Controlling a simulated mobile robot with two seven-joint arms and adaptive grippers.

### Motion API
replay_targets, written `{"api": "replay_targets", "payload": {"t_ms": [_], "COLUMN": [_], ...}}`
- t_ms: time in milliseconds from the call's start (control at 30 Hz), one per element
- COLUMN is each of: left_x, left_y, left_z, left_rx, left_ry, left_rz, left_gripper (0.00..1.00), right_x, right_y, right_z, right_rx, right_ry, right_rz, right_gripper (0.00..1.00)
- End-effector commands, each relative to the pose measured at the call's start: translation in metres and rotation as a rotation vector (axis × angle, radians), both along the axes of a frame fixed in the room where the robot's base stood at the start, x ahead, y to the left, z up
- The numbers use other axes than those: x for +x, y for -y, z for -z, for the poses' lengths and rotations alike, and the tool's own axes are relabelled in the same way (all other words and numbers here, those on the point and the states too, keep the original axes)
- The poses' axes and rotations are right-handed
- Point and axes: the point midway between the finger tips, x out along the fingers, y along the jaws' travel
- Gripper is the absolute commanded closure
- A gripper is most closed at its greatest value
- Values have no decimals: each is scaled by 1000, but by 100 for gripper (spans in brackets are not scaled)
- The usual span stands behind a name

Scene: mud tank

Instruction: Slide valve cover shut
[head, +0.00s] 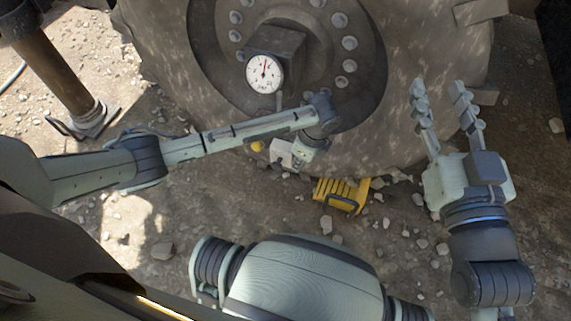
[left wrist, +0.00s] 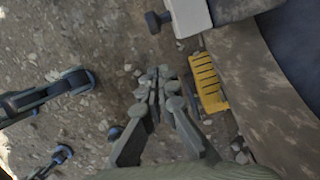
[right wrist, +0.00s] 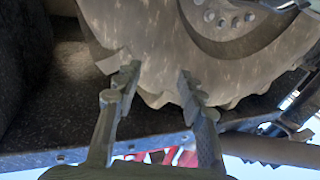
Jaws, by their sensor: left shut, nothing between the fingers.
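A gauge with a white dial and red needle (head: 264,74) sits on a dark box (head: 278,48) in front of the wheel hub. A pale grey block (head: 281,152) with a small yellow knob (head: 257,146) is below it; a pale block (left wrist: 190,15) with a dark knob also shows in the left wrist view. I cannot tell which part is the valve cover. My left gripper (head: 304,158) points down beside the pale block; its fingers (left wrist: 158,82) are together and empty. My right gripper (head: 438,88) is open and empty before the tyre; its fingers are apart in the right wrist view (right wrist: 157,78).
A large muddy wheel (head: 420,50) fills the back. A yellow slotted block (head: 341,194) lies on the ground below my left gripper, and shows in the left wrist view (left wrist: 208,84). A brown post on a foot (head: 60,75) stands at left. Stony ground is around.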

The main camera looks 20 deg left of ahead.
Motion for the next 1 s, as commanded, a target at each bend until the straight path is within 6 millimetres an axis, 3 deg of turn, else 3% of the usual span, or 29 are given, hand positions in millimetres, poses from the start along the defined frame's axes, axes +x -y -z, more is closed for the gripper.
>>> {"api": "replay_targets", "payload": {"t_ms": [133,400,867,1000], "left_x": [1,6,7,7], "left_y": [-4,-34,-39,-47], "left_z": [22,35,37,35], "left_rx": [0,1,0,1], "left_ry": [0,0,1,0], "left_rz": [0,0,0,-2], "left_gripper": [100,100,100,100], "right_x": [-6,-17,-19,-13], "right_y": [-10,-16,-16,-13], "right_z": [-26,-58,-63,-51], "right_rx": [64,136,146,110], "right_ry": [123,265,288,222], "right_rz": [-22,-42,-44,-33], "right_gripper": [60,60,60,60]}}
